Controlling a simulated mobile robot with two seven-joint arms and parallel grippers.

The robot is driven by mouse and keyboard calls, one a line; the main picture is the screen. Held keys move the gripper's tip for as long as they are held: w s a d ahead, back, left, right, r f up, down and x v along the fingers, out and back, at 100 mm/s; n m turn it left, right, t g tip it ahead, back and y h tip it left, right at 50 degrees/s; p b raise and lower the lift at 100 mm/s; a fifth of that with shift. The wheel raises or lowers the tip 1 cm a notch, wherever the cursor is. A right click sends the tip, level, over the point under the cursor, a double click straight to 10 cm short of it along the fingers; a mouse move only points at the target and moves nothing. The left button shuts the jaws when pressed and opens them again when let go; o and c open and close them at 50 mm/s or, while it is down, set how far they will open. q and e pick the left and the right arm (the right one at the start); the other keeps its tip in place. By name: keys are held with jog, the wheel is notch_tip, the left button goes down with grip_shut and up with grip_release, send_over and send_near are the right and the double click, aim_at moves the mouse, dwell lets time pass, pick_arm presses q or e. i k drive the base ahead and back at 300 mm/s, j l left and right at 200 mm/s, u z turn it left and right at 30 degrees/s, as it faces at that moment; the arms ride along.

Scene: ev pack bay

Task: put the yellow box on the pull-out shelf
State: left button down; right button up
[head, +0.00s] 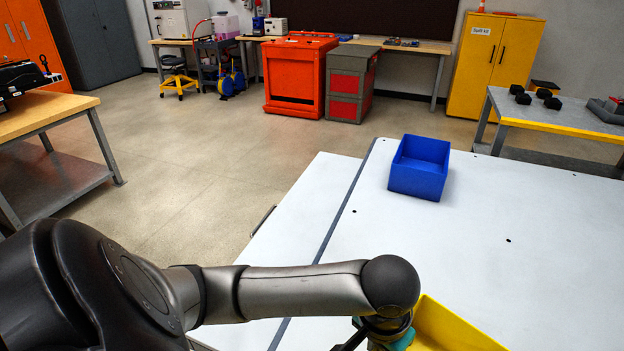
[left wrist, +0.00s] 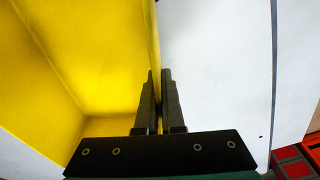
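The yellow box (head: 447,327) is an open bin at the bottom edge of the head view, right of the grey seam and partly cut off. My left gripper (left wrist: 159,72) straddles one wall of the yellow box (left wrist: 85,60) in the left wrist view. Its two fingers are close together with the thin wall between them. In the head view my wrist hides the fingers. I cannot tell whether the box rests on the white top or is just above it. The pull-out shelf (head: 300,205) is the bare white panel left of the seam, with a handle at its left edge. My right gripper is not in view.
A blue box (head: 418,168) stands on the white worktop (head: 540,235) near its far edge. The worktop between the boxes is clear. A wooden bench (head: 45,113) is at the left, and a table (head: 560,118) with black parts is at the right.

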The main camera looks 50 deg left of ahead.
aim_at(283, 256)
jog(key=k+j, duration=0.75)
jog(key=j+z, duration=0.25)
jog(key=j, duration=1.6)
jog(key=i+j, duration=0.45)
jog(key=j, duration=0.15)
